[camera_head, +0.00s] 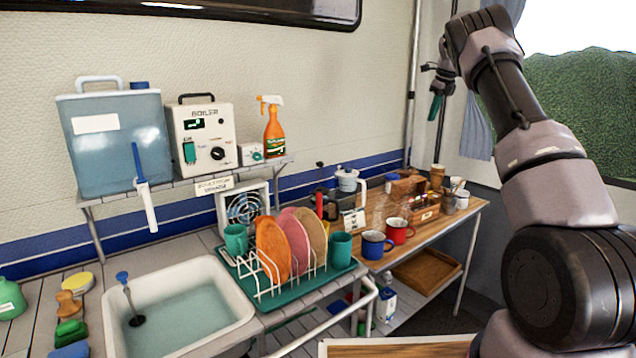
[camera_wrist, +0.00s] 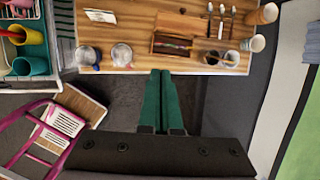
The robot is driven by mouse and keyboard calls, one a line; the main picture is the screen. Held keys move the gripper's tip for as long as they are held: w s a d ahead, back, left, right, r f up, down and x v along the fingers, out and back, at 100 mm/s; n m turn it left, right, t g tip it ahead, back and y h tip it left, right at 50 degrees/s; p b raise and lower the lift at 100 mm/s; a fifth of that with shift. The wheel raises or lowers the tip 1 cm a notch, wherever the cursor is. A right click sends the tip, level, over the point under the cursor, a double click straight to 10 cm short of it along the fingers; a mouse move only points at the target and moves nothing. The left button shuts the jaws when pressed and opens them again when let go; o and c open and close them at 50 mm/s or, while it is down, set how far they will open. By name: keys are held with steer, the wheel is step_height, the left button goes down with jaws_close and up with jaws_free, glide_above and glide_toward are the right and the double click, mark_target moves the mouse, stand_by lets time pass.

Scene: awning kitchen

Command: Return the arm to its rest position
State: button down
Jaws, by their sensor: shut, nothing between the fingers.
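My arm reaches up along the right side of the head view and bends at the top. My gripper (camera_head: 436,106) points down in the air, above and beyond the wooden side table. Its green fingers show in the wrist view (camera_wrist: 164,102), lying side by side, shut with nothing between them. In the wrist view the fingertips overlap the near edge of the wooden table (camera_wrist: 135,40), seen from above. The gripper appears well above the table and apart from the things on it.
A blue mug (camera_head: 376,245) and red mug (camera_head: 398,231) stand on the side table near a wooden box (camera_head: 425,215). A dish rack with plates (camera_head: 271,245) and a sink (camera_head: 180,310) are left. A pink-framed chair (camera_wrist: 45,125) is lower left in the wrist view.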

steer(key=s+a+r+n+t+y, duration=0.1)
steer(key=s+a+r+n, duration=0.15)
steer(key=s+r, duration=0.4)
steer(key=s+a+r+n, duration=0.1)
steer(key=s+r+n, duration=0.3)
steer(key=s, duration=0.5)
steer(key=s+a+r+n+t+y, duration=0.1)
steer(key=s+a+r+n, duration=0.1)
steer(key=s+r+n, duration=0.45)
steer(key=s+a+f+n, duration=0.3)
steer(key=s+n, duration=0.1)
steer(key=s, duration=0.6)
steer(key=s+a+f+n+t, duration=0.1)
steer(key=s+a+f+n, duration=0.2)
steer(key=s, duration=0.8)
steer(key=s+a+f+n+h, duration=0.1)
steer(key=s+a+f+n, duration=0.2)
steer(key=s, duration=0.7)
step_height(320, 180, down, 2)
steer(key=shift+s+a+n+t, duration=0.3)
steer(key=shift+a+n, duration=0.1)
steer(key=shift+n, duration=0.5)
